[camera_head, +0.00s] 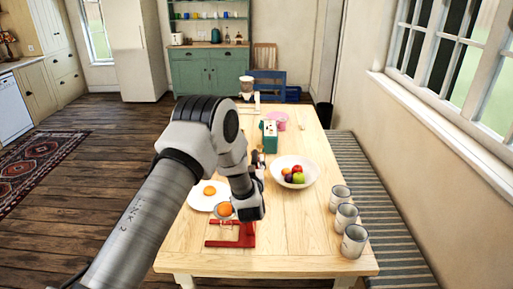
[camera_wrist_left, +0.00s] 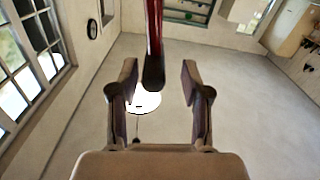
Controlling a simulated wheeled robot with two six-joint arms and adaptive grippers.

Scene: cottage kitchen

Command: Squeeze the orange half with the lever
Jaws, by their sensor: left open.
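The red juicer press (camera_head: 232,243) stands at the near end of the wooden table. An orange half (camera_head: 225,209) sits in its cup, and my wrist partly covers the press. My left gripper (camera_head: 257,164) is above the press, its fingers small and dark in the head view. In the left wrist view the left gripper (camera_wrist_left: 158,88) is open. The red lever (camera_wrist_left: 153,35) comes down from the top of that view, and its dark grip end lies between the fingers with gaps on both sides. My right gripper is not seen.
A white plate (camera_head: 198,200) with another orange piece (camera_head: 209,190) lies left of my wrist. A white fruit bowl (camera_head: 309,169) stands to the right. Several mugs (camera_head: 346,216) line the right edge. A green box-like item (camera_head: 270,138) is farther back.

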